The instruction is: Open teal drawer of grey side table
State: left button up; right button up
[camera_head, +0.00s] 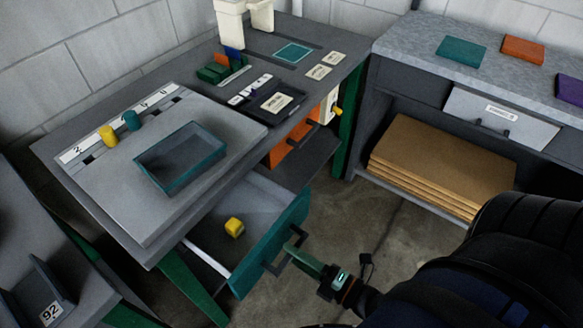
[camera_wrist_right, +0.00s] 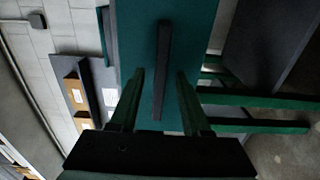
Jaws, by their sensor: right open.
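The grey side table (camera_head: 215,105) stands left of centre in the head view. The drawer's dark bar handle (camera_head: 283,254) is on the teal front; the wrist view shows the front (camera_wrist_right: 203,35) and the handle (camera_wrist_right: 163,70) close up. My right gripper (camera_head: 297,240) is open at the handle. In the right wrist view its fingers (camera_wrist_right: 160,80) stand either side of the bar, with gaps showing; contact cannot be told. My left gripper is not in view.
A teal tray (camera_head: 180,158) and yellow and teal cylinders are on the tabletop. An orange-fronted compartment (camera_head: 300,140) is right of the teal drawer. A grey bench (camera_head: 470,55) with stacked brown boards (camera_head: 440,165) stands at right. Bare floor lies between them.

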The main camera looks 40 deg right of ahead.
pick_arm(q)
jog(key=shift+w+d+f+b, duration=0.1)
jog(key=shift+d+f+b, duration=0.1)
jog(key=shift+b, duration=0.1)
pick_arm(e)
jog(key=v, duration=1.1)
jog(key=shift+s, duration=0.25)
jog(key=shift+s+d, duration=0.1)
